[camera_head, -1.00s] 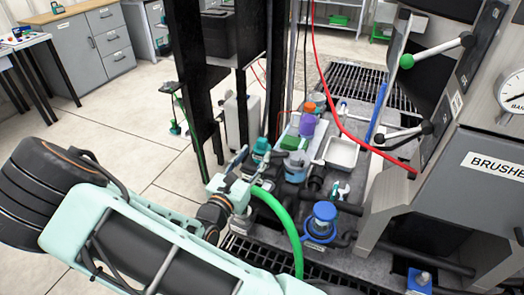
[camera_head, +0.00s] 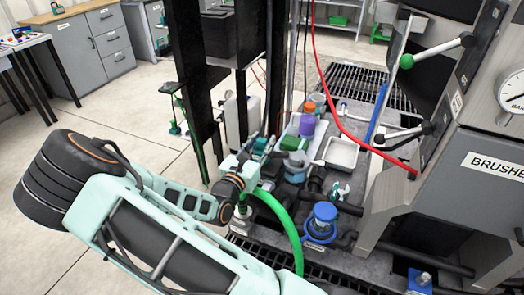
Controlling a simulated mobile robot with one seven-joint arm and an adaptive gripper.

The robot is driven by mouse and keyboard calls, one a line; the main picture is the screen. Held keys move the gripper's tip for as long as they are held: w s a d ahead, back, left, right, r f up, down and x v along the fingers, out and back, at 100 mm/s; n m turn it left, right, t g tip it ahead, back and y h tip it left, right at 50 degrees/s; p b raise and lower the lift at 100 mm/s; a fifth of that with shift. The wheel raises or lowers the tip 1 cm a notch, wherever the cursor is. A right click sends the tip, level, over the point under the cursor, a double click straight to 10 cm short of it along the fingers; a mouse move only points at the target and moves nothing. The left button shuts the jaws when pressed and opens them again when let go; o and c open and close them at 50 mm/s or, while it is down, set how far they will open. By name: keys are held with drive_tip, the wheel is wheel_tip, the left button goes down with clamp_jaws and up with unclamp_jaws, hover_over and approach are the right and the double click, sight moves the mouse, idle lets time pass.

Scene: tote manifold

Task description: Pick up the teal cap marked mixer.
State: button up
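A teal piece (camera_head: 260,144), which looks like the teal cap, shows at the left side of the grey manifold bench, partly hidden by my gripper. No mixer marking is readable on it. My gripper (camera_head: 254,148) is right at this piece, with its dark fingers beside or in front of it. The fingers are small and overlap the teal piece, so I cannot tell whether they touch it or are closed on it.
A grey tray (camera_head: 281,141) holds green (camera_head: 290,143), purple (camera_head: 307,125) and orange (camera_head: 309,107) pieces close by. A white tray (camera_head: 341,153), a blue-capped fitting (camera_head: 324,212) and a green hose (camera_head: 283,213) are near. Black uprights (camera_head: 189,90) stand behind; a red cable (camera_head: 340,115) hangs right.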

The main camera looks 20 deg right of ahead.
clamp_jaws()
drive_tip(key=shift+r, duration=0.1)
